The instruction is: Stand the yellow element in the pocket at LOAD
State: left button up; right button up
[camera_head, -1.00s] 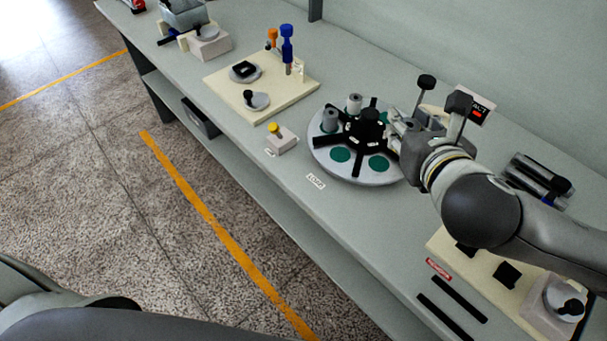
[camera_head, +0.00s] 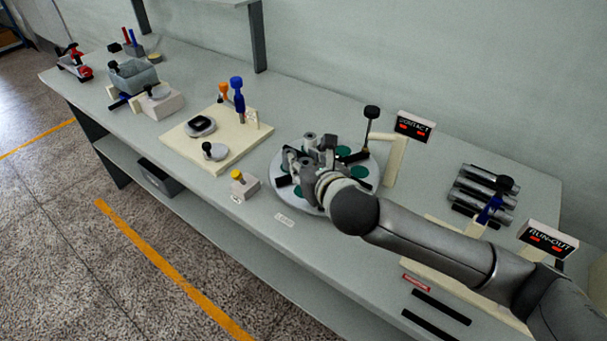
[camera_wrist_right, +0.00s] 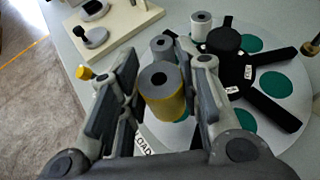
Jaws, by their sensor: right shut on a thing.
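My right gripper (camera_wrist_right: 164,78) is shut on the yellow element (camera_wrist_right: 168,106), a cylinder with a grey top, a dark centre hole and a yellow side. It looks upright between the fingers. In the head view the right gripper (camera_head: 306,168) is over the near-left part of the round grey turntable (camera_head: 372,182), close to the LOAD label (camera_head: 284,219). The turntable has green round spots and a black spider with a hub (camera_wrist_right: 228,42). The element's lower end and the LOAD pocket are hidden, so I cannot tell whether it touches. My left gripper is out of view.
A grey cylinder (camera_wrist_right: 162,45) and a whitish cylinder (camera_wrist_right: 201,24) stand on the turntable beside the held element. A small block with a yellow knob (camera_head: 240,183) sits left of the turntable. A black-knobbed post (camera_head: 371,112) and CONTACT display (camera_head: 415,127) stand behind it.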

jog(key=shift+w+a+f, duration=0.2)
jog(key=shift+w+f, duration=0.9)
jog(key=shift+f, duration=0.15)
jog(key=shift+w+f, duration=0.1)
jog(key=shift+f, duration=1.6)
jog(key=o, duration=1)
jog(key=shift+f, duration=0.15)
jog(key=shift+r, duration=0.2)
jog(key=v, duration=1.2)
